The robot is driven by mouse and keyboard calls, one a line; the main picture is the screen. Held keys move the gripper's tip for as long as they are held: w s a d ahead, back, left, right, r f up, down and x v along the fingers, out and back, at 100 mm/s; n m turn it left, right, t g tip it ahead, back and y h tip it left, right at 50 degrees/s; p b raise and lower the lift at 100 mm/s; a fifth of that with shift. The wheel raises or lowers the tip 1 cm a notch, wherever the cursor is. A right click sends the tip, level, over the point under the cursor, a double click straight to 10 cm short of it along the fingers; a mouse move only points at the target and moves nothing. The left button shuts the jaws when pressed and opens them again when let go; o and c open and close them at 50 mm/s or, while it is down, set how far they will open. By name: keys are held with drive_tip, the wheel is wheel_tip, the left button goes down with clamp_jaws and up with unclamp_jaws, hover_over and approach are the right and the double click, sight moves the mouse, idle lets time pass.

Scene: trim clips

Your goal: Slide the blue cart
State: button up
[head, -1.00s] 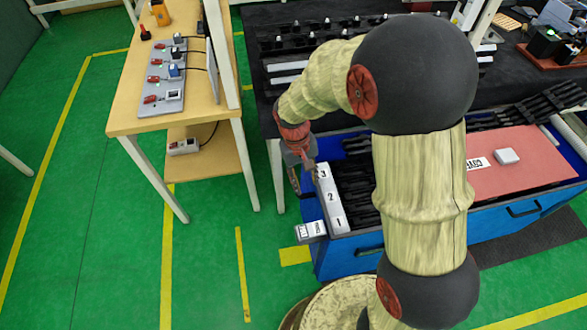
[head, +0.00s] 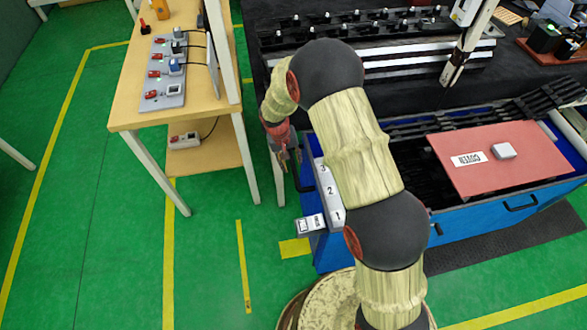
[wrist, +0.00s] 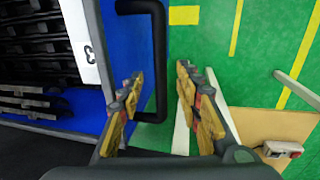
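The blue cart (head: 334,252) stands right of centre in the head view, partly hidden behind my arm. It holds dark trim clips and has a white strip marked 1, 2, 3 (head: 331,191) along its left end. In the wrist view its blue end wall (wrist: 119,58) carries a black bar handle (wrist: 160,75). My gripper (head: 284,160) is at this left end of the cart. In the wrist view my gripper (wrist: 157,78) is open, and the handle's bar shows between its two fingers. I cannot tell whether either finger touches it.
A wooden table (head: 128,110) with a switch panel stands to the left, one leg close to my gripper. A black bench (head: 400,98) is behind the cart. A red cover board (head: 485,180) lies on the cart. Green floor (head: 100,240) is free at left.

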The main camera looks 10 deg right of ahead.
sight(294, 170)
drive_tip(key=f, duration=0.2)
drive_tip(key=d+f+b, duration=0.1)
drive_tip(key=f, duration=0.1)
drive_tip(key=shift+f, duration=0.4)
drive_tip(key=shift+c, duration=0.5)
drive_tip(key=c, duration=0.8)
clamp_jaws()
